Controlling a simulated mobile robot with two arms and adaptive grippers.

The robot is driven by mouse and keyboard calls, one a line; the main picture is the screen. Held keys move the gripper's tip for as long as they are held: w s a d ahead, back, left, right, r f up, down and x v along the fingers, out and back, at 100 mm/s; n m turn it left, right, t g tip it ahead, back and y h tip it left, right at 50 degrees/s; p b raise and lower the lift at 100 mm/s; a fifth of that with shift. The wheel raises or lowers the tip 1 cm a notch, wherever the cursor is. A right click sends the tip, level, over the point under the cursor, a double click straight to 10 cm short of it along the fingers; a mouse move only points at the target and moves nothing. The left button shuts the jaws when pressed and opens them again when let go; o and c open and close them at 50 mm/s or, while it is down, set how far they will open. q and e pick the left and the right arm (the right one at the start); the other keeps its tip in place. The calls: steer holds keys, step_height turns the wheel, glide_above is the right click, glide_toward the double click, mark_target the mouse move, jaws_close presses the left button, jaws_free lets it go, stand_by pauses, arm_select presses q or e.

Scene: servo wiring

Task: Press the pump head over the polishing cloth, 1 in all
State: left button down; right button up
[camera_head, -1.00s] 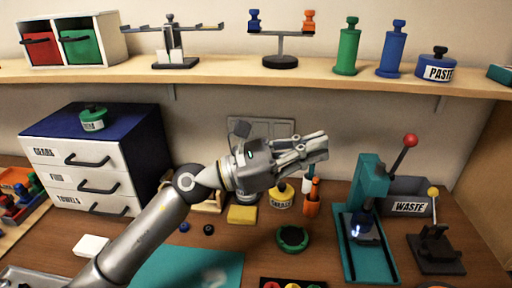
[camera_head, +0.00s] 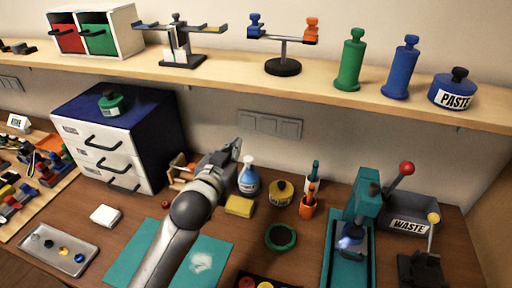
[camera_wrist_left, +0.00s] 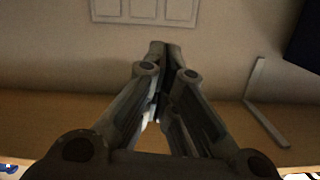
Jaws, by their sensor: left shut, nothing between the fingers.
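A bottle with a blue-and-white body and pale pump top (camera_head: 248,178) stands upright at the back of the bench in the head view. My left gripper (camera_head: 236,148) is shut and empty, just left of and above the bottle top, apart from it as far as I can tell. In the left wrist view its fingers (camera_wrist_left: 166,50) meet in front of the wall. A flat teal cloth or mat (camera_head: 217,250) with a pale smeared patch lies on the bench in front, partly hidden by my left arm. My right gripper is not in view.
A yellow block (camera_head: 239,206), a yellow pot (camera_head: 281,193) and an orange holder (camera_head: 307,208) stand near the bottle. A green ring (camera_head: 281,237) lies in front. A teal press (camera_head: 366,195) stands right. The shelf (camera_head: 215,72) runs above.

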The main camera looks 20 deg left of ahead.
arm_select(q)
step_height(320, 180, down, 2)
steer(key=s+n+g, duration=0.1)
steer(key=n, duration=0.1)
steer(key=p, duration=0.3)
glide_above(246, 164)
step_height(246, 164, down, 2)
steer(key=shift+s+f, duration=0.15)
steer(key=shift+f, duration=0.05)
step_height(246, 164, down, 3)
steer(key=shift+r, duration=0.2)
steer(key=shift+f+p, duration=0.3)
steer(key=shift+f, duration=0.55)
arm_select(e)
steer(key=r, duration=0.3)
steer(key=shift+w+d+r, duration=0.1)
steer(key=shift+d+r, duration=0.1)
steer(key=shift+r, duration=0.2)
